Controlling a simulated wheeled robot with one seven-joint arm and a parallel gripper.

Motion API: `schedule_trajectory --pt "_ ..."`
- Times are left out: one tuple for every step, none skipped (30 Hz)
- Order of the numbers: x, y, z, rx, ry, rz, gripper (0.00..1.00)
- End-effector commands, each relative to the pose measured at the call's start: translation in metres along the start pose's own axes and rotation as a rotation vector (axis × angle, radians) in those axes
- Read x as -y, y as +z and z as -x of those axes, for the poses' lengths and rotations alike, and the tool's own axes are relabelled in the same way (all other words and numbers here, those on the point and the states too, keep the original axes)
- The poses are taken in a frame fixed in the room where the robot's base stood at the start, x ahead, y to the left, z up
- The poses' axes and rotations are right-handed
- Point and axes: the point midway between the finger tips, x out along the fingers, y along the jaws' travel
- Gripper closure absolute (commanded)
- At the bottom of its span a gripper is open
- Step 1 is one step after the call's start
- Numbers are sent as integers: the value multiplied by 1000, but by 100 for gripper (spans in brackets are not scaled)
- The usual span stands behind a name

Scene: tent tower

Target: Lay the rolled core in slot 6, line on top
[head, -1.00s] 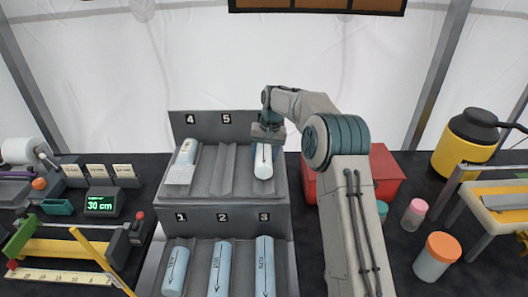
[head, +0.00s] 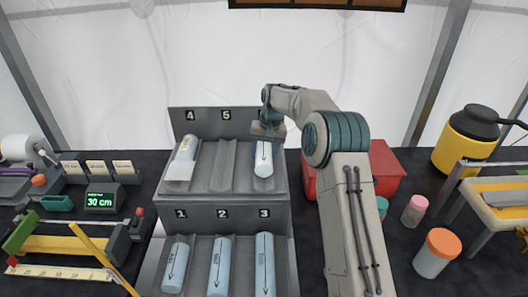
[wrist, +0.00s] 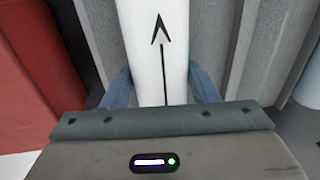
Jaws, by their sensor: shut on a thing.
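The rolled core (head: 263,160) is a white cylinder with a dark arrow line. It lies in the right-hand slot of the upper rack (head: 212,180), right of the slot marked 5. That slot's own number is hidden behind my arm. My gripper (head: 267,132) is over the core's far end. In the wrist view my gripper's blue fingers (wrist: 160,88) are shut on the core (wrist: 175,40), one on each side. The arrow line faces up towards the camera. I cannot tell whether the core rests fully on the slot bottom.
A wrapped core (head: 183,160) lies in slot 4; slot 5 (head: 222,165) is empty. Blue-white cores (head: 220,268) fill slots 1 to 3 below. A red box (head: 385,170) stands close right of the rack. Jars (head: 437,254) and a yellow canister (head: 466,140) are farther right.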

Motion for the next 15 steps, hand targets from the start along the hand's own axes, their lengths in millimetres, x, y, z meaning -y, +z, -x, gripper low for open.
schedule_trajectory --pt "0 0 0 -1 -1 0 88" --pt "0 0 0 -1 -1 0 88" --pt "0 0 -1 -1 -1 0 88" --pt "0 0 -1 -1 -1 0 88" --pt "0 0 -2 -2 -1 0 88" --pt "0 0 -2 -2 -1 0 88" --pt "0 0 -2 -2 -1 0 88" --pt "0 0 -3 -2 -1 0 88" --pt "0 0 -3 -2 -1 0 44" --pt "0 0 -3 -2 -1 0 35" --pt "0 0 -3 -2 -1 0 27" --pt "0 0 -3 -2 0 0 21" --pt "0 0 -3 -1 0 0 21" --pt "0 0 -3 -1 0 0 21" --pt "0 0 -3 -1 0 0 21"
